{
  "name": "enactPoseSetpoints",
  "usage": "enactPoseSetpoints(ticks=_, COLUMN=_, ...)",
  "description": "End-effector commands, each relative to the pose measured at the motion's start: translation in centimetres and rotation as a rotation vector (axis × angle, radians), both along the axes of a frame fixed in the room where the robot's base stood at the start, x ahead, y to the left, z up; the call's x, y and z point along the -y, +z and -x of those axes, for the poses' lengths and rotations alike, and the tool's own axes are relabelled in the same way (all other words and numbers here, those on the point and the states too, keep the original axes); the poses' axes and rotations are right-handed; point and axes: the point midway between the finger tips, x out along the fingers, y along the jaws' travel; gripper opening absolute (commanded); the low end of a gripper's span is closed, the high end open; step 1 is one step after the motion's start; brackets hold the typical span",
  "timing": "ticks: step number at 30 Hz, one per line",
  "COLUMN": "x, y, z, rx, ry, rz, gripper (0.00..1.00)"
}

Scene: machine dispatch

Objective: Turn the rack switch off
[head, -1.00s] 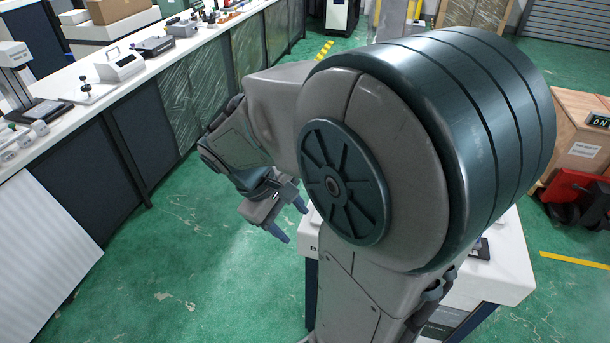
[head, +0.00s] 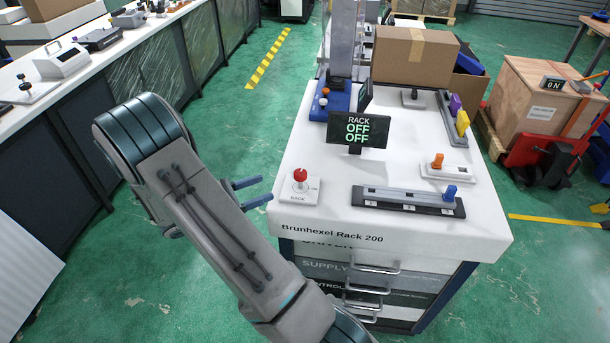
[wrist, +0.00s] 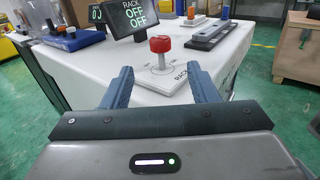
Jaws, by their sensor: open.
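The rack switch (head: 300,182) is a red-knobbed lever on a white plate marked RACK, at the near left corner of the white cabinet top. It also shows in the wrist view (wrist: 160,46), between and beyond my fingertips, its stick roughly upright. The rack display (head: 357,132) behind it reads RACK OFF OFF. My gripper (head: 258,192) is open and empty, left of the switch, with the fingers pointing toward it. In the wrist view my gripper (wrist: 160,86) shows both blue fingers apart, with a gap to the switch.
A slider panel (head: 408,201) with a blue knob and an orange-handled switch (head: 437,162) stand to the right on the cabinet top (head: 335,222). A cardboard box (head: 415,57) stands at the back. Green floor lies open between the cabinet and the left workbench.

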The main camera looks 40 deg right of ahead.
Motion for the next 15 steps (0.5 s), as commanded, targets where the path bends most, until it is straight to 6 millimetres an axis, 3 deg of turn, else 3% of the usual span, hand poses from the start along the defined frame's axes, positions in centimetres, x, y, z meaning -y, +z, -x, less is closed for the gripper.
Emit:
enactPoseSetpoints(ticks=5, x=2.1, y=0.1, z=0.5, rx=-0.002, ry=-0.003, rz=0.003, gripper=0.54)
enactPoseSetpoints(ticks=15, x=9.1, y=0.2, z=2.1, rx=-0.002, ry=-0.005, rz=0.001, gripper=0.54)
